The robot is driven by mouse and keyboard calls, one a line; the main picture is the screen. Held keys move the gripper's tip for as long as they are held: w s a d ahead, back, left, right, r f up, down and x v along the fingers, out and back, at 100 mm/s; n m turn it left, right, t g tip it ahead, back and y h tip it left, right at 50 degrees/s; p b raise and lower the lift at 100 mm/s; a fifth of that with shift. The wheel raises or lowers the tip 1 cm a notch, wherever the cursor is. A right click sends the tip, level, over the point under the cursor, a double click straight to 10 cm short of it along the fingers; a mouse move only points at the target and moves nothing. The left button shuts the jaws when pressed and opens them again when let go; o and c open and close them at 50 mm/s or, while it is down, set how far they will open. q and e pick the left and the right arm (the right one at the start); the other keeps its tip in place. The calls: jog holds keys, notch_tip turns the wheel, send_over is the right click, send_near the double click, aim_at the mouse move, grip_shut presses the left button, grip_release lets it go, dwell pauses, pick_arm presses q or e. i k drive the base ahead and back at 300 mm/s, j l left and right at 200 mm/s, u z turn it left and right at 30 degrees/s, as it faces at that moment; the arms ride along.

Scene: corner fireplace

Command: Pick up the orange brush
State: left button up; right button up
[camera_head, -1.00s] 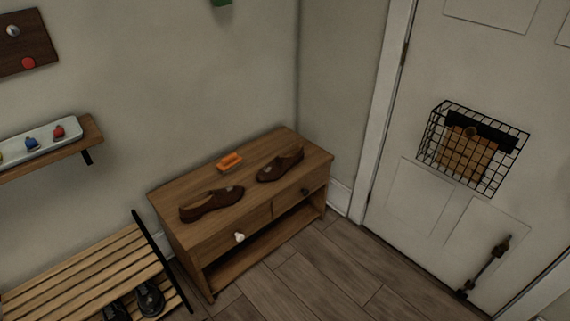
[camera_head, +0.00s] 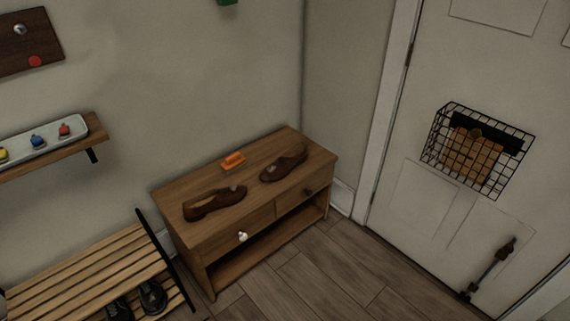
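The orange brush (camera_head: 233,161) lies on the top of a low wooden cabinet (camera_head: 196,239), toward its back edge by the wall. Two brown shoes lie in front of it on the same top, one at the left (camera_head: 213,203) and one at the right (camera_head: 284,166). The brush looks apart from both shoes. Neither of my grippers shows in the head view.
A slatted bench (camera_head: 82,274) with black shoes below stands left of the cabinet. A wall shelf (camera_head: 95,133) holds a tray with small coloured items. A door (camera_head: 420,200) with a wire basket (camera_head: 478,150) is at the right. The wooden floor (camera_head: 330,275) before the cabinet is clear.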

aim_at(233, 162)
jog(key=i+l+u, duration=0.35)
jog(key=i+l, duration=0.15)
jog(key=i, duration=0.2)
jog(key=i+l+u, duration=0.3)
jog(key=i+l, duration=0.3)
jog(key=i+l+u, duration=0.35)
jog(key=i+l, duration=0.15)
jog(key=l, duration=0.35)
